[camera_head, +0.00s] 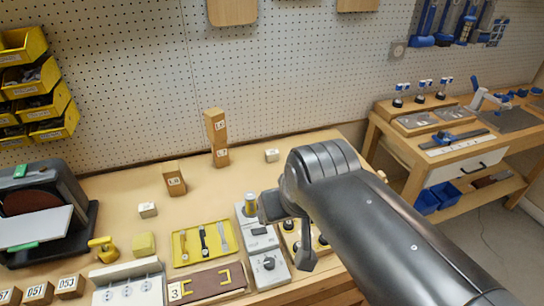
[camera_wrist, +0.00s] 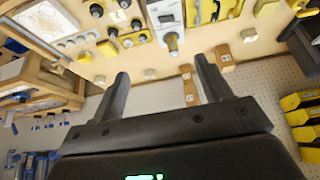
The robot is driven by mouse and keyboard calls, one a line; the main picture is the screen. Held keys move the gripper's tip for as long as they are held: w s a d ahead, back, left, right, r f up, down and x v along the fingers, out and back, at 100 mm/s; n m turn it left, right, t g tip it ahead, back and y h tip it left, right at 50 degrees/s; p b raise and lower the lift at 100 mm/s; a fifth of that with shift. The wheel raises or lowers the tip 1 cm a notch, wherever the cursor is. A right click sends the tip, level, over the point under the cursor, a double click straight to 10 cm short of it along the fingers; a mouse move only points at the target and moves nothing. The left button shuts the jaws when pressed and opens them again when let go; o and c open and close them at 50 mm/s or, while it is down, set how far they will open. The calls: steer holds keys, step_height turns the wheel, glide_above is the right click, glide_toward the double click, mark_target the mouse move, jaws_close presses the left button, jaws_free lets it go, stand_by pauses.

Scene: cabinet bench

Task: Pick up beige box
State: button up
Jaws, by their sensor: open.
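Two small pale beige boxes stand on the bench; I cannot tell which one the task names. One pale box (camera_head: 272,155) is near the bench's back edge, and it also shows between the fingertips in the wrist view (camera_wrist: 151,74). The other pale box (camera_head: 147,209) is at the left, and in the wrist view it lies at the upper right (camera_wrist: 249,34). A yellowish block (camera_head: 144,244) sits in front of that left box. My gripper (camera_head: 287,232) is open and empty above the bench's right part; its fingers also show in the wrist view (camera_wrist: 161,68).
Tall wooden blocks (camera_head: 217,138) and a shorter wooden block (camera_head: 174,178) stand toward the back. A yellow tray (camera_head: 188,262) with tools and a grey device with a cylinder (camera_head: 250,202) lie near my gripper. A sander (camera_head: 40,215) is at left. The back middle is mostly bare.

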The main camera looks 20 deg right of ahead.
steer(key=w+d+r, duration=0.2)
steer(key=w, duration=1.2)
steer(key=g, duration=0.1)
glide_above(272, 151)
steer(key=s, duration=0.5)
step_height(272, 151, down, 20)
steer(key=x, duration=0.5)
steer(key=shift+w+f, duration=0.15)
steer(key=shift+f, duration=0.2)
steer(key=shift+x, duration=2.9)
steer(key=shift+w, duration=0.15)
steer(key=c, duration=1.1)
steer(key=shift+r, duration=0.15)
